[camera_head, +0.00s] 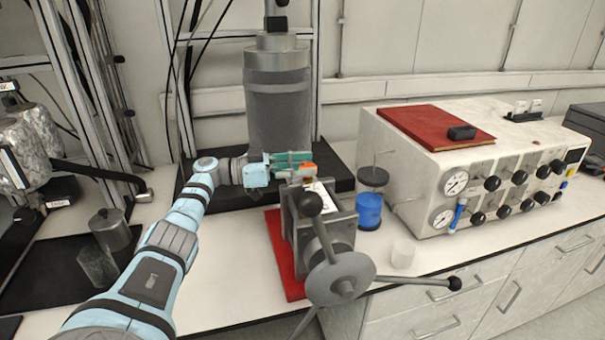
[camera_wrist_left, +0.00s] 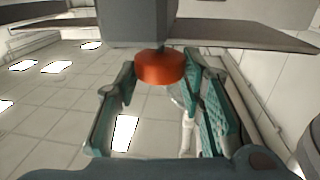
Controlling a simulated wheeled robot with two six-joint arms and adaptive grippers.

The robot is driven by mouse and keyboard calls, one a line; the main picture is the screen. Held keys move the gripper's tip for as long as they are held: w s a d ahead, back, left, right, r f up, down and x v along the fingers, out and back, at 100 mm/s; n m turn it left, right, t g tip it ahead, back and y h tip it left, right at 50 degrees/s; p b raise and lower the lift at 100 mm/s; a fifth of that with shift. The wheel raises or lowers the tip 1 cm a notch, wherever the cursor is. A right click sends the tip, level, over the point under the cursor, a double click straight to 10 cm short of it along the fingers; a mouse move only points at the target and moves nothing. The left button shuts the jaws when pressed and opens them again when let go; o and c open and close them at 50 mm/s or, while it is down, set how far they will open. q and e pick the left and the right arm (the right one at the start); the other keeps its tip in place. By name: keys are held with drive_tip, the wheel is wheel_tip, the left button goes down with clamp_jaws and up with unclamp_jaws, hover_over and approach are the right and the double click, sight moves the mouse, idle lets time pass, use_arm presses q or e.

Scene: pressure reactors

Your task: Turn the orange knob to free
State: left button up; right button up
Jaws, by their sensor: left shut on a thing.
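The orange knob (camera_head: 307,168) shows as a small orange patch at the top of the grey metal device with the spoked handwheel, in the head view. In the left wrist view the orange knob (camera_wrist_left: 160,67) is a short round disc under a grey block. My left gripper (camera_head: 291,163) reaches in from the left, its teal fingers at the knob. In the wrist view one finger is on each side of the knob, and the gripper is shut on it. The fingers hide part of the knob in the head view. My right gripper is not in view.
The handwheel (camera_head: 341,279) has long spokes with black ball ends, in front of the knob. A red mat (camera_head: 284,254) lies under the device. A blue container (camera_head: 368,210) and a small white cup (camera_head: 402,253) stand right of it, before a white control box (camera_head: 417,160).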

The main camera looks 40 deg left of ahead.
use_arm(q)
drive_tip(key=shift+f, duration=0.25)
drive_tip(key=o, duration=1.1)
drive_tip(key=shift+o, duration=0.2)
drive_tip(key=v, duration=1.2)
